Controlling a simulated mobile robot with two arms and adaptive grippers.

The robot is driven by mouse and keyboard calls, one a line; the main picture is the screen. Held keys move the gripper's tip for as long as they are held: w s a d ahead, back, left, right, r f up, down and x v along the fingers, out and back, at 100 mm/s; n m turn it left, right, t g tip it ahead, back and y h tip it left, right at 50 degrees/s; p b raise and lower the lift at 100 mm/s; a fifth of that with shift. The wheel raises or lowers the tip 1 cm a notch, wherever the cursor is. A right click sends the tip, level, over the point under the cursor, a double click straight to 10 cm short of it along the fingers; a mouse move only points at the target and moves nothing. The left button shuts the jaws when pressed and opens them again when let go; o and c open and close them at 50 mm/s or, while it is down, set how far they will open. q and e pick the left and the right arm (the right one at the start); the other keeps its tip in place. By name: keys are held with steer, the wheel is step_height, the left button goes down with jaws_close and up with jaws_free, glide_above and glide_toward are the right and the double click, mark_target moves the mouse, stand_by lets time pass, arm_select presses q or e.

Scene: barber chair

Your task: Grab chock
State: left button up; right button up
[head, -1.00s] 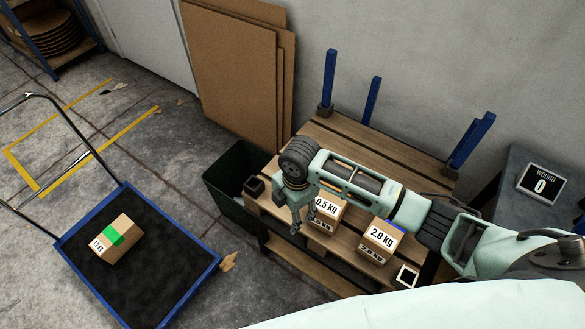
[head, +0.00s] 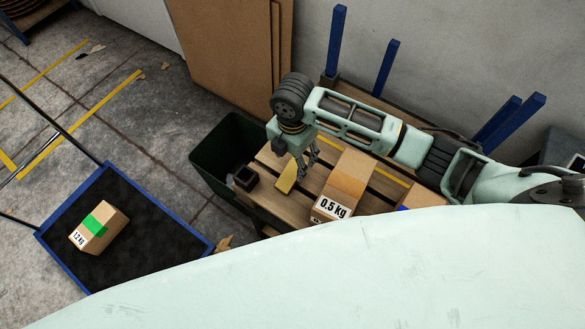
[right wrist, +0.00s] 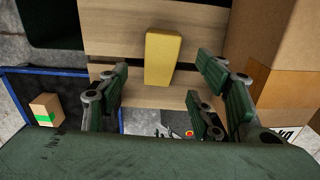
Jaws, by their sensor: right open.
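A yellow wedge-like block, likely the chock (head: 287,177), lies on the wooden slatted pallet table (head: 262,200), left of the 0.5 kg box. My right gripper (head: 303,168) hangs over the table, pointing down, close beside the block in the picture. In the right wrist view the block (right wrist: 163,58) shows ahead between the spread fingers of the open right gripper (right wrist: 163,85). Nothing is between the fingers, and they look apart from the block. My left gripper is not in view.
A 0.5 kg cardboard box (head: 343,185) stands close right of the gripper. A blue-rimmed cart (head: 65,262) carries a 1.2 kg box (head: 98,228). Blue posts (head: 333,40) rise behind.

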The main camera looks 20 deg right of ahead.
mark_target(293, 169)
step_height(293, 169, down, 7)
steer(key=shift+r, duration=0.1)
stand_by(0.3)
steer(key=shift+c, duration=0.6)
steer(key=c, duration=1.3)
